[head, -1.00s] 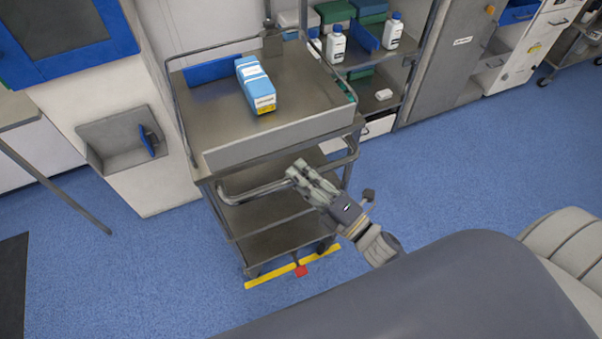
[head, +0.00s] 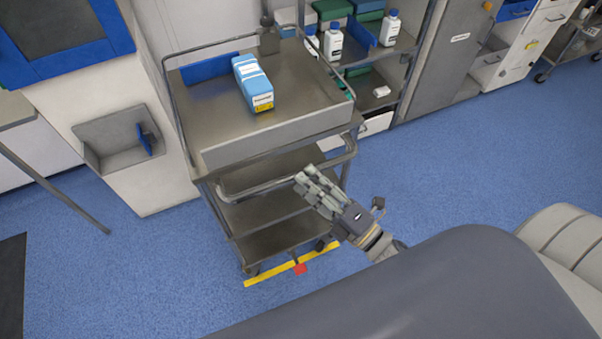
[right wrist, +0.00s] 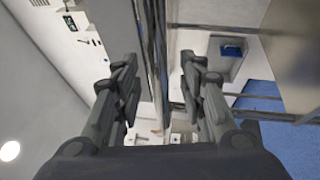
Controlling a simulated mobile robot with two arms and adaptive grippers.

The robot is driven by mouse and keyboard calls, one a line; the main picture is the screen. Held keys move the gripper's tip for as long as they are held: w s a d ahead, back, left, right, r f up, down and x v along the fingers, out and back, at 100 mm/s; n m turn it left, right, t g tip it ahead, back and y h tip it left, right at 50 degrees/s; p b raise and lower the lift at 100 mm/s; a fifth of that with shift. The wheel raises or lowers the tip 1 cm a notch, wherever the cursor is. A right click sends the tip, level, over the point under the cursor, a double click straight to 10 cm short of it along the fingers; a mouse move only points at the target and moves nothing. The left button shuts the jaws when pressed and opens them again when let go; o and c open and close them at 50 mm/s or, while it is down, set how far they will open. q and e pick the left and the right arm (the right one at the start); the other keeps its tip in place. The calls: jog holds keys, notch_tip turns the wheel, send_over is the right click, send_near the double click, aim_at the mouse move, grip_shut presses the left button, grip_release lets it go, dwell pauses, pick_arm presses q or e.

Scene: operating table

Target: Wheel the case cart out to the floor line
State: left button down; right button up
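The case cart (head: 270,150) is a grey metal trolley with a tray top and lower shelves. It stands by the yellow floor line (head: 265,277), its near lower end close to the line. Its push handle (head: 270,187) runs along the near side. My right gripper (head: 308,181) is just in front of the handle and looks clear of it. In the right wrist view my right gripper (right wrist: 158,75) has its fingers apart, with metal bars beyond and between them. My left gripper is not in view.
A blue and white box (head: 254,84) lies on the cart's top. A red tab (head: 300,268) sits at the line. A white cabinet (head: 165,185) stands left, shelves with bottles (head: 333,42) behind. A grey padded surface (head: 430,290) fills the front right. Blue floor right of the cart is clear.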

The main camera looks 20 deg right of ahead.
jog(key=v, duration=0.8)
jog(key=shift+s+d, duration=0.15)
jog(key=shift+s, duration=0.15)
jog(key=s+d+f+m+g+h, duration=0.1)
jog(key=s+f+m+g+h, duration=0.3)
jog(key=f, duration=0.7)
jog(key=w+d+f+m+g+h, duration=0.1)
jog(key=f+m, duration=0.4)
jog(key=f, duration=0.6)
jog(key=s+d+f+m+g+h, duration=0.1)
jog(key=s+f+m+g+h, duration=0.3)
jog(key=f, duration=0.6)
jog(key=s+f+m+g, duration=0.8)
jog(key=s+f, duration=0.7)
jog(key=s, duration=0.3)
jog(key=shift+s+a+f+y+p, duration=0.3)
jog(key=shift+s+a+f, duration=0.05)
jog(key=shift+a+f, duration=0.1)
